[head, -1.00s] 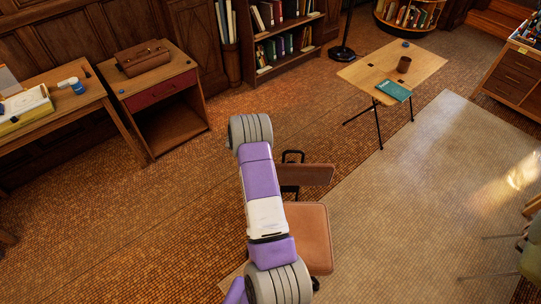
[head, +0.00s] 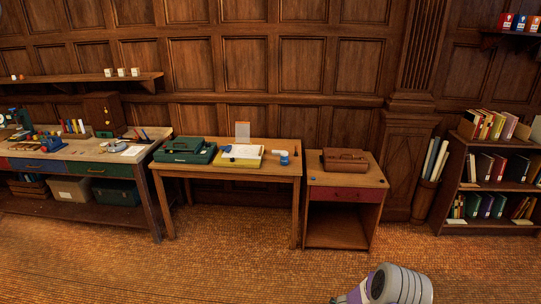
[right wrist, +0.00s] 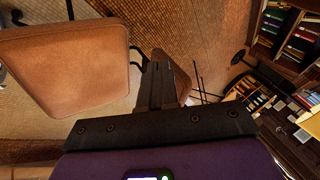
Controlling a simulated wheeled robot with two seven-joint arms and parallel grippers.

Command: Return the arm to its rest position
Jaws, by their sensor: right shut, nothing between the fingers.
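My right gripper (right wrist: 160,82) shows in the right wrist view, its dark fingers shut together with nothing between them. In that view it points past a brown chair, whose padded part (right wrist: 65,65) is at the upper left. I cannot tell how far the fingers are from the chair. In the head view only a grey and purple arm link of mine (head: 400,285) shows at the bottom edge, right of centre. My left gripper is in neither view.
A drafting table (head: 230,170) holds a green case (head: 185,151) and papers. A cabinet (head: 345,180) with a brown case (head: 345,160) stands beside it. A workbench (head: 85,150) is at left, a bookshelf (head: 490,190) at right. The floor (head: 200,260) in front is clear.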

